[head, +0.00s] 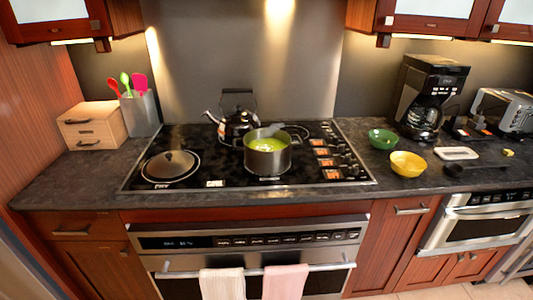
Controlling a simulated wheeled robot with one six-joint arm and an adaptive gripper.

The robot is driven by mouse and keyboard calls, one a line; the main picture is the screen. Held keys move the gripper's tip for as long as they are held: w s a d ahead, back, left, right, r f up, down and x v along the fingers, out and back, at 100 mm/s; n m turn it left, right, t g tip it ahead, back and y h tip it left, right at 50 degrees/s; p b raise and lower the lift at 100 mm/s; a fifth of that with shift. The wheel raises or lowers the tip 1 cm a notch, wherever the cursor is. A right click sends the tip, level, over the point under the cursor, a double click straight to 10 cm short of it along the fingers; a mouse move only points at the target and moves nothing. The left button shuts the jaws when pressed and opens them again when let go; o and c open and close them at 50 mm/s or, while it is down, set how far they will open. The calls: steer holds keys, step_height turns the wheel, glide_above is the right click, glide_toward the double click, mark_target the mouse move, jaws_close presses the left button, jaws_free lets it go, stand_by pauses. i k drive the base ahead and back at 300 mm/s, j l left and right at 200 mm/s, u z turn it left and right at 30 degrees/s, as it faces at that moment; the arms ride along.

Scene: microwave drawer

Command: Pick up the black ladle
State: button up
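The black ladle (456,169) appears to be the dark, long-handled utensil lying on the dark counter at the right. Its rounded end is at the left and its thin handle runs right. It is dark on dark, so its exact outline is hard to tell. It lies in front of a small white dish (457,153) and to the right of the yellow bowl (408,164). My gripper is not in view.
A green bowl (383,139), a coffee maker (433,92) and a toaster (505,111) stand behind it. A pot (267,158) and a kettle (238,122) are on the cooktop (215,177). Drawers and a microwave (485,228) are below the counter.

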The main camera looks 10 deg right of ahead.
mark_target(452, 169)
steer(key=z, duration=1.3)
steer(key=i+j+z, duration=0.15)
steer(key=j+z, duration=0.65)
steer(key=i+j+z, duration=0.1)
steer(key=j+z, duration=0.3)
